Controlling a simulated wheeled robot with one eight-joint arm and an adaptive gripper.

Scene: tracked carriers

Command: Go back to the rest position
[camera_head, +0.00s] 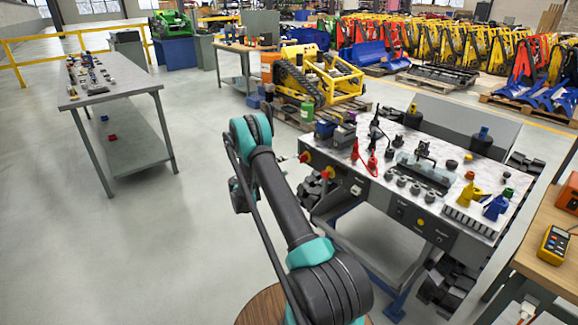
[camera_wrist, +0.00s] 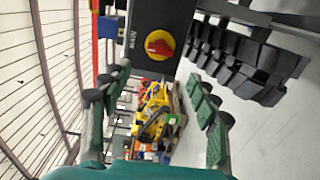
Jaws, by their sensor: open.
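My gripper (camera_wrist: 160,84) is open in the wrist view, its two green-padded fingers spread apart with nothing held between them. Beyond the fingertips, at the top of that view, is a dark panel with a red rotary knob on a yellow disc (camera_wrist: 160,44); the fingers do not appear to touch it. In the head view my arm rises from the bottom centre and bends at a teal joint, left of a tracked carrier (camera_head: 396,212). The carrier's side bears red-and-yellow knobs (camera_head: 327,173). My gripper cannot be clearly made out in the head view, mostly behind my arm.
The carrier's marble-patterned top holds connectors, cables and levers close to my arm's right. Black tracks (camera_wrist: 245,62) fill the upper right of the wrist view. A wooden bench with a yellow meter (camera_head: 554,245) is at right. A grey table (camera_head: 120,90) stands left; floor between is clear.

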